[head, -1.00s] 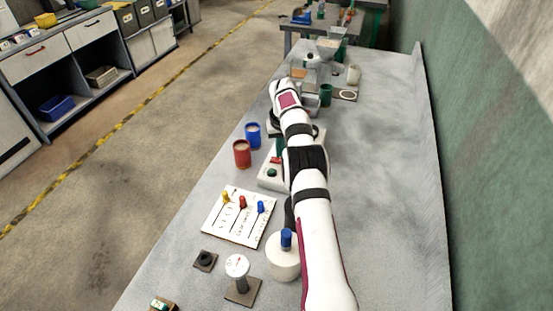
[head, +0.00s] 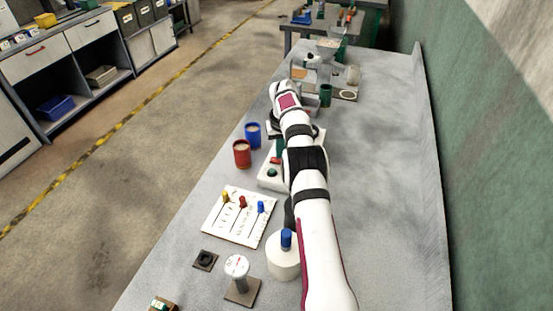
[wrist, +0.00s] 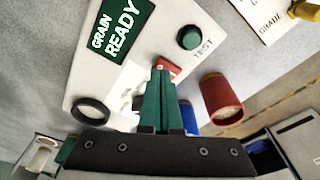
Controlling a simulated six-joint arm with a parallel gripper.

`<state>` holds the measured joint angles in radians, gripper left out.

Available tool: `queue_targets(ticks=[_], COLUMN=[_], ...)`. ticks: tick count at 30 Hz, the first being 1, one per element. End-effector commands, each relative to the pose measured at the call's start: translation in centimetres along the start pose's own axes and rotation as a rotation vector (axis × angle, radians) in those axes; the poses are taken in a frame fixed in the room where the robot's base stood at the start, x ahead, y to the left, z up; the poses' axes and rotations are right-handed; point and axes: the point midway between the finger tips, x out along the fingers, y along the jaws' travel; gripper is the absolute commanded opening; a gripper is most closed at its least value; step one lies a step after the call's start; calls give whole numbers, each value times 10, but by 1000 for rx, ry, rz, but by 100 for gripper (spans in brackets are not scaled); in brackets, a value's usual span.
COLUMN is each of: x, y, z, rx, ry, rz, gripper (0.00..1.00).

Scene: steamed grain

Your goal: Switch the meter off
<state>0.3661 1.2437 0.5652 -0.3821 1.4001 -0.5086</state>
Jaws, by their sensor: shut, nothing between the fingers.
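The meter is a pale box (wrist: 190,20) in the wrist view, with a lit green display (wrist: 121,30) reading "GRAIN READY". A round green button (wrist: 190,38) sits by the word "TEST". A red switch (wrist: 168,68) is on its face, partly hidden by my fingertips. My gripper (wrist: 162,72) is shut and empty, its green fingertips at the red switch; I cannot tell whether they touch it. In the head view the meter (head: 268,184) is largely covered by my arm, with its red switch (head: 276,160) showing below the green fingers.
A red cup (head: 242,154) and a blue cup (head: 253,135) stand close left of the meter. A board with coloured sliders (head: 238,217), a white canister with a blue knob (head: 283,262) and a dial on a post (head: 237,266) are nearer. The bench's right side is clear.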

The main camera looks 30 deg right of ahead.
Motion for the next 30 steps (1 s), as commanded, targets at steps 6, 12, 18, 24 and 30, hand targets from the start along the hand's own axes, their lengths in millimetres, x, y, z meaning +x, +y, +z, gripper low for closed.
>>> queue_targets(ticks=[6, 12, 18, 24, 30], x=[4, 7, 10, 12, -2], y=[0, 0, 0, 0, 0], z=[1, 1, 2, 2, -1], rx=[0, 0, 0, 0, -1], ry=[-1, 0, 0, -1, 2], rz=[0, 0, 0, -1, 0], gripper=[0, 0, 0, 0, 0])
